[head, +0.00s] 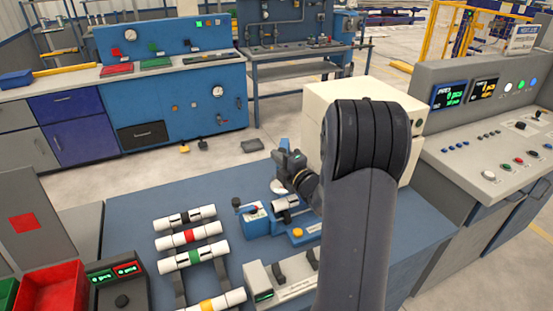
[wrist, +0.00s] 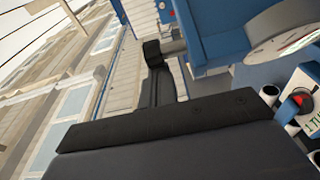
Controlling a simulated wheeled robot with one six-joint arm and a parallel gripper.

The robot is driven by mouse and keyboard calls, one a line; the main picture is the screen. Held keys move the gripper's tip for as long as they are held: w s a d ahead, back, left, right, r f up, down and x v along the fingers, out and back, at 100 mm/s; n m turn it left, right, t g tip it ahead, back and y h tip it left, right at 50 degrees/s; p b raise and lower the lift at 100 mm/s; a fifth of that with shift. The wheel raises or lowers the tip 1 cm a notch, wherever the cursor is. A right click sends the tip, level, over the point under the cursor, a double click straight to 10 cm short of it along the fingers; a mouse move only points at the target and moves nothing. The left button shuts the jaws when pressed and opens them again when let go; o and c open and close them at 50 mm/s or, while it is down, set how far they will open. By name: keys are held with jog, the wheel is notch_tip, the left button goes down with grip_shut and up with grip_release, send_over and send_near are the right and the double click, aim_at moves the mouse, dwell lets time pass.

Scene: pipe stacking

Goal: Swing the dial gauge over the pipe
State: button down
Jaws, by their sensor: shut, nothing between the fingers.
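My gripper (head: 287,164) is beside the blue fixture (head: 257,225), partly hidden behind my forearm in the head view. In the wrist view its dark fingers (wrist: 153,50) are together with nothing between them. A round pale disc (head: 278,186), apparently the dial gauge, is just below the gripper. A pale round face on a blue mount in the wrist view (wrist: 285,44) seems to be the same gauge, to the right of the fingers and apart from them. A short white pipe with a dark band (head: 285,203) lies in the fixture. Whether the gauge is over the pipe is unclear.
Several banded pipes (head: 188,236) lie on a rack at the left of the blue table (head: 135,200). A cream box (head: 320,107) stands behind my arm. A grey device (head: 280,282) sits in front, and a red bin (head: 52,290) at the lower left.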

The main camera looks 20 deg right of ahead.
jog(key=shift+s+d+n+y+b, duration=0.15)
jog(key=shift+d+n+y+b, duration=0.2)
jog(key=shift+y, duration=0.15)
jog(key=s+d+n+g+y+b, duration=0.1)
jog(key=s+d+n+y+b, duration=0.1)
jog(key=d+b, duration=0.3)
jog(key=shift+d+y, duration=0.55)
jog(key=shift+y, duration=0.05)
jog(key=shift+d+r, duration=0.1)
